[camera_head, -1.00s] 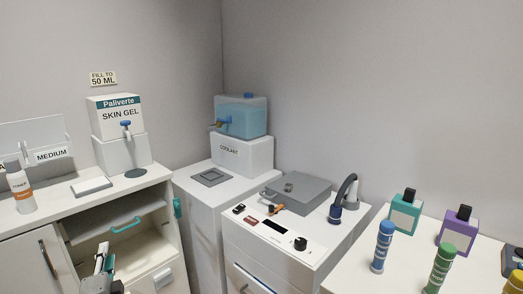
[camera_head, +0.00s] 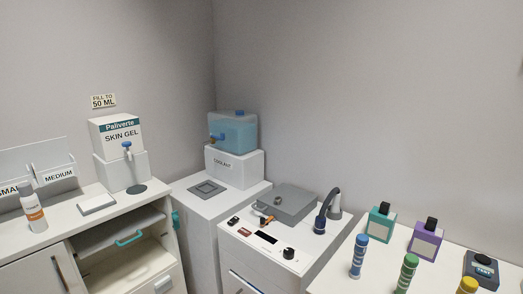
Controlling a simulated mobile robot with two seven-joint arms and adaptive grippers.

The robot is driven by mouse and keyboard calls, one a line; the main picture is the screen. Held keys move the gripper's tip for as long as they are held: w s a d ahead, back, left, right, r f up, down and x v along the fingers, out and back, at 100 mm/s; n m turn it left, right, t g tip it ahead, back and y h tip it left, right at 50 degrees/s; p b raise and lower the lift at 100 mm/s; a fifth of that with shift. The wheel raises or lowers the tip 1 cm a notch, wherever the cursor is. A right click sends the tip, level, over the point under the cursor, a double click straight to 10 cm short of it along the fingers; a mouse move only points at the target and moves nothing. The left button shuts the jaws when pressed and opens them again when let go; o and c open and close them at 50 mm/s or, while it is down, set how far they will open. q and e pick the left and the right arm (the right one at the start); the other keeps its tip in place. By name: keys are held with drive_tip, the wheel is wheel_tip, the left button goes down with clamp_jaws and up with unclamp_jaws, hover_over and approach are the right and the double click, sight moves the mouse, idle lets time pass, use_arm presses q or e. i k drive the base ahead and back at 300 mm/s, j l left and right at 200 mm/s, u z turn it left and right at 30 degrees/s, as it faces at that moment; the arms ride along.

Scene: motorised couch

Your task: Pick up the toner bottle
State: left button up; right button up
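The toner bottle (camera_head: 34,210) is white with an orange band and a grey cap. It stands upright on the white counter at the left, in front of the small and medium holders. Neither of my grippers shows in the head view now, so nothing is seen touching the bottle.
A flat grey-white pad (camera_head: 97,204) lies right of the bottle, and the skin gel dispenser (camera_head: 120,150) stands behind it. A coolant tank (camera_head: 232,132) and a machine with a grey lid (camera_head: 287,203) stand further right.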

sight(29, 200)
drive_tip(key=u, duration=1.45)
